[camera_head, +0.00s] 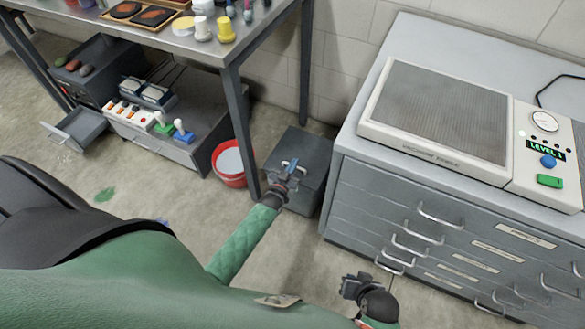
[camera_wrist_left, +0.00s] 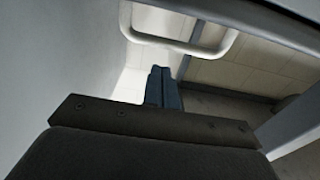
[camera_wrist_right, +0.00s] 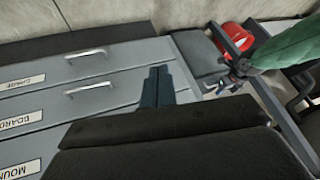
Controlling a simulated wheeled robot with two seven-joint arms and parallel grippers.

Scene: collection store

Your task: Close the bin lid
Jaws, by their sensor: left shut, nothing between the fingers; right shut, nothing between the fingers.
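The grey bin (camera_head: 310,195) stands on the floor between the table leg and the drawer cabinet. Its grey lid (camera_head: 305,148) lies over the top; I cannot tell whether it is fully down. My left gripper (camera_head: 291,167) is shut and empty at the lid's handle, partly hiding it. In the left wrist view, the shut fingers (camera_wrist_left: 163,88) point toward a pale bar handle (camera_wrist_left: 185,42); contact is unclear. A smooth grey surface fills that view's left side. My right gripper (camera_head: 352,286) is shut and empty in front of the cabinet; its fingers show in the right wrist view (camera_wrist_right: 157,88).
A red bucket (camera_head: 229,165) stands left of the bin, by the table leg (camera_head: 240,130). The grey drawer cabinet (camera_head: 425,215) is close on the right, with a panelled device (camera_head: 440,120) on top. An open drawer (camera_head: 80,130) juts out at far left.

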